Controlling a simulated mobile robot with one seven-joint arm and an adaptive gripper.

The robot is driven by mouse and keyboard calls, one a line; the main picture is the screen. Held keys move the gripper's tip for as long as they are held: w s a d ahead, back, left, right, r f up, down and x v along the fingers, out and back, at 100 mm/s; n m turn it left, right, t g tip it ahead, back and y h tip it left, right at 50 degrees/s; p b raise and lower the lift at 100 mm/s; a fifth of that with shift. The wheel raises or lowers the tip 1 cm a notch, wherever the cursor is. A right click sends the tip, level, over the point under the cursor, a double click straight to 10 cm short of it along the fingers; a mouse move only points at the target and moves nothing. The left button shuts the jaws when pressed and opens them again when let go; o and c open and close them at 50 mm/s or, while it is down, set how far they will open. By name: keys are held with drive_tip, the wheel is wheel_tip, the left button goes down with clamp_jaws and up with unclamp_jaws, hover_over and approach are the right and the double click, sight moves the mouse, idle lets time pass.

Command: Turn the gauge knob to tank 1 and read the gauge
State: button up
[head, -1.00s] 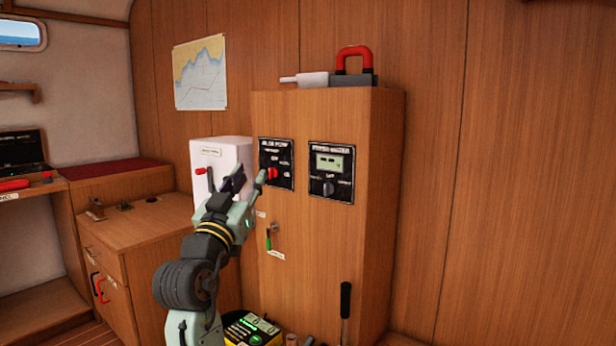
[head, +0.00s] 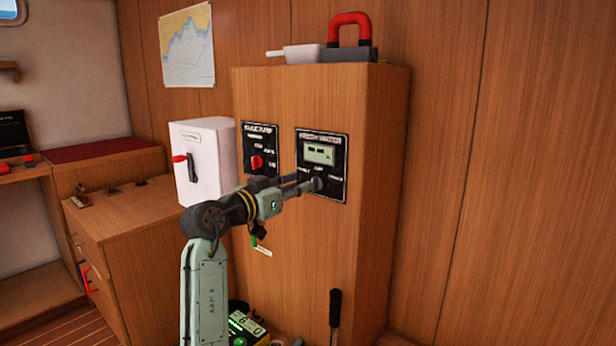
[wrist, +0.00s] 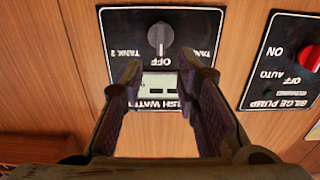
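The fresh water panel (head: 339,142) is black, with a pale display (head: 319,153) above a dark round knob (head: 318,184). In the wrist view the panel (wrist: 112,25) appears upside down. There the grey knob (wrist: 160,37) has its light pointer mark toward OFF. TANK 2 is on the left, and the label on the right is partly hidden by a finger. The display (wrist: 157,88) shows between the fingers, unreadable. My gripper (wrist: 162,66) is open and empty, its fingertips just short of the knob. In the head view my gripper (head: 308,184) is close to the knob; contact cannot be told.
The bilge pump panel (head: 260,134) with a red knob sits left of the fresh water panel. A white box (head: 203,150) with a red-tipped lever stands further left. A red-handled block (head: 349,40) lies on top of the wooden cabinet (head: 375,110). Open wall lies right.

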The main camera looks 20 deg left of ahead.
sight(312, 179)
drive_tip(key=p+x, duration=0.1)
drive_tip(key=x, duration=0.4)
clamp_jaws()
idle(0.3)
